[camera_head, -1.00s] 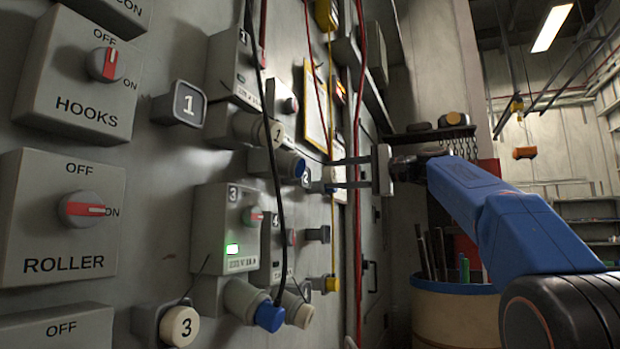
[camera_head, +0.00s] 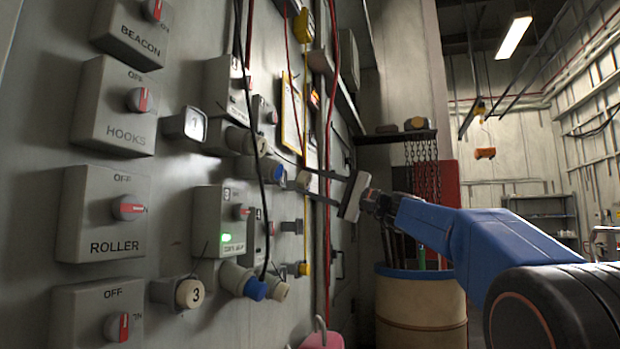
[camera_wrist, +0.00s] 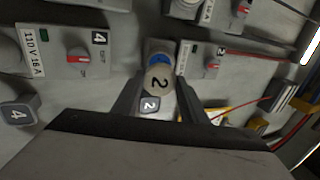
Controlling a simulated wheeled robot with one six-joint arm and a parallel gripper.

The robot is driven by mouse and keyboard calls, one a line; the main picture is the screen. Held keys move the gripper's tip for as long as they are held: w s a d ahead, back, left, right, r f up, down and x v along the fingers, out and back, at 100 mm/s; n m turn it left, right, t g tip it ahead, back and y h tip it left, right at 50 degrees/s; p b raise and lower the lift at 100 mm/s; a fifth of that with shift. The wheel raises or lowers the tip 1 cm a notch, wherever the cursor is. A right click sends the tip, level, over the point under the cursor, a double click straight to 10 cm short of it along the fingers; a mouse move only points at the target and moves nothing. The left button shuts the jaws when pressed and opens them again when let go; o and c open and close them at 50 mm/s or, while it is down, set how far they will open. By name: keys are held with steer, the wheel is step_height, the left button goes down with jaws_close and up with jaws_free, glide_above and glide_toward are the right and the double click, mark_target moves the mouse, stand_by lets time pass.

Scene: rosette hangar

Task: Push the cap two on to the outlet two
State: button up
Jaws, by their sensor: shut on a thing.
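Cap two (camera_wrist: 159,79) is a round cream cap marked 2, between the two fingers in the wrist view. My gripper (camera_head: 299,173) is shut on it, its dark fingers reaching toward the wall panel. Outlet two (camera_head: 279,172) is a grey socket with a blue face, right at the fingertips in the head view. A bit of blue (camera_wrist: 160,59) shows just behind the cap in the wrist view. I cannot tell whether the cap touches the outlet. A grey square holder marked 2 (camera_wrist: 150,104) sits just below the cap in the wrist view.
Outlet three (camera_head: 254,289) has a blue face; cap three (camera_head: 190,293) sits on its holder. Dark cables (camera_head: 262,205) and red cables (camera_head: 327,150) hang near my fingers. A barrel (camera_head: 420,310) stands below my arm.

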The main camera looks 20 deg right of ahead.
steer(key=shift+s+a, duration=0.1)
steer(key=shift+x, duration=2.75)
steer(key=shift+w+a+r, duration=0.15)
steer(key=shift+w+a, duration=0.2)
steer(key=shift+a, duration=0.1)
steer(key=o, duration=1.5)
steer(key=v, duration=1.7)
steer(key=shift+s+d, duration=0.1)
steer(key=shift+d, duration=0.1)
